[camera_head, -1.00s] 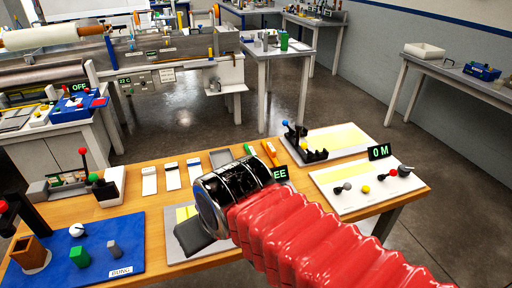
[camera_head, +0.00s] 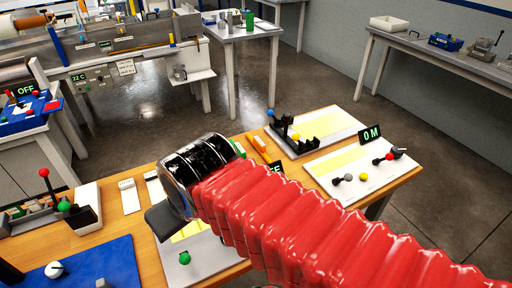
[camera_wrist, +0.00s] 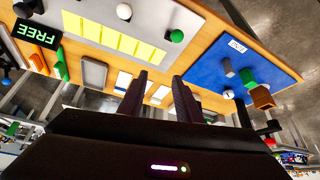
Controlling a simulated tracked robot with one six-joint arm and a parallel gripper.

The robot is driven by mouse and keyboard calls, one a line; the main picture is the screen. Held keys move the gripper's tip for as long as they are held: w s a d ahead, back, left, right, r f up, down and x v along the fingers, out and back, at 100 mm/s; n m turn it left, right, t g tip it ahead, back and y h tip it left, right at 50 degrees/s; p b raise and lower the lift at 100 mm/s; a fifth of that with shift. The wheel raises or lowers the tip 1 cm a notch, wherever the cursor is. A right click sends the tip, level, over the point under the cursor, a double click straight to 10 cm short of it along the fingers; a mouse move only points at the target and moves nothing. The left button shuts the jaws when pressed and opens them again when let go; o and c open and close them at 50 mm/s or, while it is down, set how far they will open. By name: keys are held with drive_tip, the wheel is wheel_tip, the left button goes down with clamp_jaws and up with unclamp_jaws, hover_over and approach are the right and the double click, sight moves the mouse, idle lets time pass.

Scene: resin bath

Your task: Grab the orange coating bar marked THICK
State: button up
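An orange bar (camera_head: 257,143) lies on the wooden table beyond my arm, beside a green bar (camera_head: 238,148). In the wrist view, orange (camera_wrist: 38,63) and green (camera_wrist: 60,53) bars lie near the FREE sign. No THICK marking can be read on any bar. My gripper (camera_wrist: 160,76) has its two dark fingers apart with nothing between them. It is above the table, to one side of the bars and apart from them. In the head view its dark end shows left of the red arm sleeve, and its fingertips cannot be made out.
A FREE sign (camera_wrist: 36,33) stands near the bars, partly hidden by my arm in the head view. A black stand (camera_head: 296,140) with a blue-tipped lever is right of the bars. A 0 M panel (camera_head: 371,134) is farther right. A blue mat (camera_head: 105,262) holds small blocks at front left.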

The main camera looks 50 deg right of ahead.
drive_tip(key=shift+o, duration=0.9)
drive_tip(key=shift+f, duration=0.1)
drive_tip(key=w+d+f+m+t+y, duration=0.4)
drive_tip(key=w+d+m, duration=0.7)
drive_tip(key=m, duration=1)
drive_tip(key=s+d+f+m+t+h, duration=0.1)
drive_tip(key=d+f+m+h, duration=0.1)
drive_tip(key=d+m, duration=0.4)
drive_tip(key=s+d+f+m+t+h, duration=0.1)
drive_tip(key=d+m+h, duration=0.2)
drive_tip(key=d, duration=0.9)
drive_tip(key=s+d+f+m+t+h, duration=0.1)
drive_tip(key=d+f+m+h, duration=0.1)
drive_tip(key=d+m, duration=0.7)
drive_tip(key=shift+s+d+f+m+h, duration=0.2)
drive_tip(key=shift+s+f+m+h, duration=0.1)
drive_tip(key=shift+h, duration=0.3)
drive_tip(key=shift+w, duration=0.15)
